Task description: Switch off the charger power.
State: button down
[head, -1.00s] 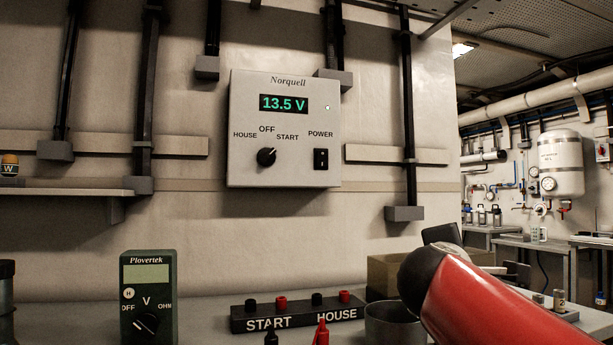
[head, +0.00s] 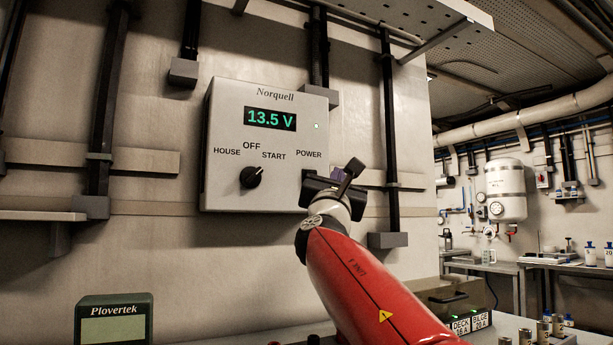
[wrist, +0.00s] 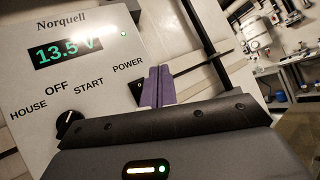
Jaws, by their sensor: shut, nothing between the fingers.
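The charger (head: 225,110) is a pale grey box marked Norquell on the wall. Its display (head: 270,119) reads 13.5 V and a small green light (head: 316,126) glows. The dark POWER switch (head: 307,175) at its lower right is partly covered by my gripper. In the wrist view only a dark sliver of the switch (wrist: 136,93) shows left of the purple fingers. My gripper (head: 337,174) is shut and empty, its purple fingertips (wrist: 156,80) close to the switch's right side. I cannot tell whether they touch it. The switch's rocker position is hidden.
The charger's selector knob (head: 251,177) is left of the switch, its pointer turned up and right. A perforated shelf (head: 415,20) hangs above right. A dark vertical conduit (head: 389,130) runs right of the charger. A green Plovertek meter (head: 113,322) stands below left.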

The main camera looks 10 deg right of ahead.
jog(key=w+a+r+p, duration=0.1)
jog(key=w+a+p, duration=0.1)
jog(key=w+p, duration=0.3)
jog(key=shift+w+a+p, duration=0.3)
jog(key=shift+w+p, duration=0.05)
jog(key=shift+w, duration=1.3)
jog(key=shift+w, duration=0.1)
dwell(0.9)
jog(key=shift+w+a+r, duration=0.1)
jog(key=shift+w, duration=0.2)
jog(key=shift+w+a, duration=0.1)
jog(key=shift+w, duration=0.2)
dwell(0.7)
jog(key=shift+s, duration=0.1)
jog(key=shift+s+d+b, duration=0.2)
jog(key=shift+s+b, duration=0.3)
jog(key=shift+s, duration=0.15)
